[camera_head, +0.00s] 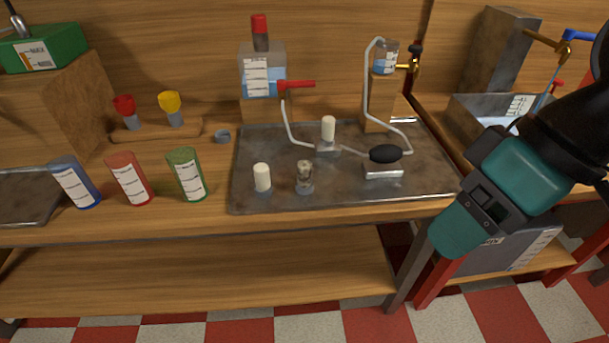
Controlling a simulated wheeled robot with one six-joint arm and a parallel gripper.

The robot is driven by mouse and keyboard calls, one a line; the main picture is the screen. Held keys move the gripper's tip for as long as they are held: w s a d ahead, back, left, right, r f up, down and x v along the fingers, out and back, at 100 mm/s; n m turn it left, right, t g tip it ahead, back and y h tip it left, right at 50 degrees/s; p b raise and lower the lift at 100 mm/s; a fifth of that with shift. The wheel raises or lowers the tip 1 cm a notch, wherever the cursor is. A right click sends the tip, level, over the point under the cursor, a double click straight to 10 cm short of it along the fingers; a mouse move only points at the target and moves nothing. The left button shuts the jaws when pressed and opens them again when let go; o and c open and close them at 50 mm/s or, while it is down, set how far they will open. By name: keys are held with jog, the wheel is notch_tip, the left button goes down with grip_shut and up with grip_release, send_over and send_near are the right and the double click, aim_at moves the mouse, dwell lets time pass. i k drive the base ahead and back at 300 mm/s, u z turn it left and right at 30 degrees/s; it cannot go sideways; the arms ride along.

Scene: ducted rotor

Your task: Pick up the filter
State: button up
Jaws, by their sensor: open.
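No label marks the filter, so I cannot tell for sure which object it is. Two white-topped cylinders look most like one. One white cylinder (262,177) stands upright at the front left of the metal tray (345,195). Another white cylinder (328,131) stands farther back, on a small metal base joined to tubing. A small clear and metal fitting (304,178) stands at the front, right of the first cylinder. My teal and black arm shows at the right, off the tray. My gripper's fingertips are not visible.
Blue (75,183), red (130,178) and green (187,174) labelled cans stand left of the tray. A black bulb (385,153) on a metal block sits right on the tray. A bottle (262,75) and a raised jar (385,58) with tubing stand behind.

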aim_at(303, 166)
jog(key=z, duration=1.75)
jog(key=i, duration=1.15)
jog(key=u, duration=2.15)
